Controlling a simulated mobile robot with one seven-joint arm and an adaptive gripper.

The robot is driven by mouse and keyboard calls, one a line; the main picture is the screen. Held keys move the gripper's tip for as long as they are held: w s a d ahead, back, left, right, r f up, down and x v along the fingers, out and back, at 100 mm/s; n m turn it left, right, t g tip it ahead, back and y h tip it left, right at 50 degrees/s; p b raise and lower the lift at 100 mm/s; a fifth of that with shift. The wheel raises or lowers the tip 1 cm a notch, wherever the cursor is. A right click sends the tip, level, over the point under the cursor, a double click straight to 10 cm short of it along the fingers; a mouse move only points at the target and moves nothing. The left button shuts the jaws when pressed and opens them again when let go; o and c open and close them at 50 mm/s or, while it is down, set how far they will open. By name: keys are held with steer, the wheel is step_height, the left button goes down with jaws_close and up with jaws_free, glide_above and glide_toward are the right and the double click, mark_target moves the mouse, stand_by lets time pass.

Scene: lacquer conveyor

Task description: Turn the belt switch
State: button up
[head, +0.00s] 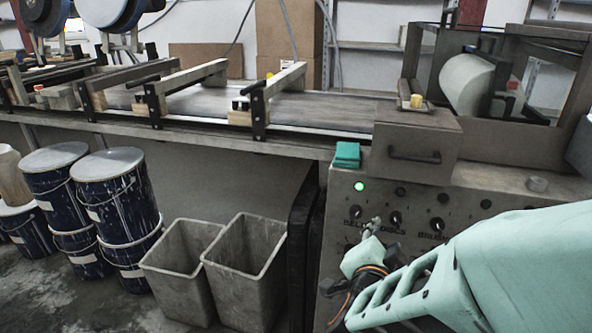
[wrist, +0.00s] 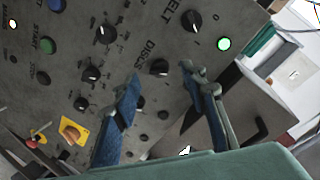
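The belt switch (wrist: 192,21) is a round black knob with a white pointer mark, beside the word BELT on the grey panel. In the head view the belt switch (head: 356,212) sits on the sloped front, below a lit green lamp (head: 360,186); the lamp also shows in the wrist view (wrist: 224,44). My gripper (wrist: 160,76) is open and empty, its blue fingertips apart, with the DISCS knob (wrist: 159,68) showing between them. In the head view my gripper (head: 370,228) is just below and right of the belt switch. Contact with the panel cannot be told.
Several more black knobs surround the two switches. A yellow-backed knob (wrist: 73,131) and red button (wrist: 30,142) are farther along. A teal box (head: 347,154) and handled metal box (head: 416,147) stand above the panel. Two grey bins (head: 181,263) stand left below the conveyor (head: 290,106).

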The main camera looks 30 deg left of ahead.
mark_target(354, 215)
steer(key=w+a+b, duration=0.1)
steer(key=a, duration=0.1)
steer(key=w+a+f+n+y+b, duration=0.1)
steer(key=w+a, duration=0.1)
steer(key=a, duration=0.1)
steer(key=w+a+y+b, duration=0.1)
steer(key=w+a, duration=0.1)
steer(key=a, duration=0.1)
steer(key=shift+a+f, duration=0.15)
steer(key=shift+a, duration=0.1)
steer(key=shift+w+f, duration=0.1)
steer(key=shift+w, duration=0.35)
steer(key=shift+d, duration=0.1)
jaws_close()
